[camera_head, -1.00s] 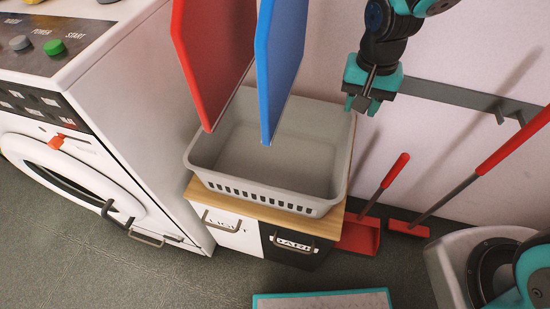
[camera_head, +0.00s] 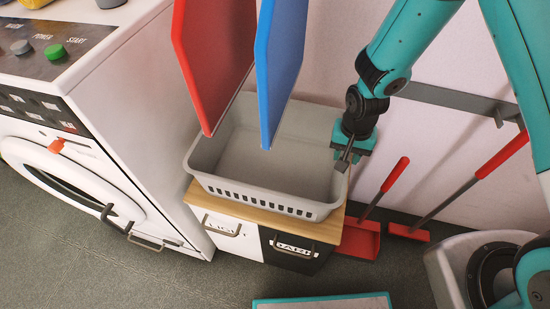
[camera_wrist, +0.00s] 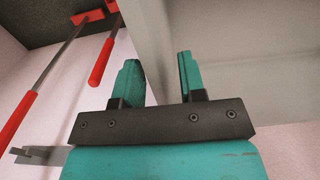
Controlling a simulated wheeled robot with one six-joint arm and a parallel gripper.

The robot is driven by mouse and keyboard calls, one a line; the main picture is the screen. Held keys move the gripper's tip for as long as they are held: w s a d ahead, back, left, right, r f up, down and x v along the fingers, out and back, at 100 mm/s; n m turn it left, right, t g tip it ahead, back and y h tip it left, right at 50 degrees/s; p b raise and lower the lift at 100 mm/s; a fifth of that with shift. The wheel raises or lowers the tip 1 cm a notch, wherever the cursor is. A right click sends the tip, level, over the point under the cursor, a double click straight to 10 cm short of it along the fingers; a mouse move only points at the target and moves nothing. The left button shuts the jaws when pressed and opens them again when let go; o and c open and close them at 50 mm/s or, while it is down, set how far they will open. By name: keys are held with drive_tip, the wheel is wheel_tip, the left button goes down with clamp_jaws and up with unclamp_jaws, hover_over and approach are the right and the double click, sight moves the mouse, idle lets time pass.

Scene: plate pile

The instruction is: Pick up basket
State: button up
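The grey plastic basket (camera_head: 255,190) sits upright on a wooden-topped cabinet (camera_head: 250,209). It looks empty, with a row of slots along its front wall. My gripper (camera_head: 343,160) is at the basket's right rim, pointing down. In the wrist view my gripper (camera_wrist: 157,58) is open, its teal fingers apart. A wall of the basket (camera_wrist: 152,45) runs between them, one finger on the outer side and one on the inner side. I cannot tell whether either finger touches the wall.
Red (camera_head: 215,65) and blue (camera_head: 278,65) boards hang above the basket's left part. A white washing machine (camera_head: 140,110) stands close on the left. A red dustpan (camera_head: 360,238) and a red-handled brush (camera_head: 455,196) are to the right, below a grey wall rail (camera_head: 445,95).

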wheel_tip(320, 180, down, 2)
drive_tip(key=shift+f, duration=0.1)
drive_tip(key=shift+c, duration=0.2)
clamp_jaws()
idle(1.3)
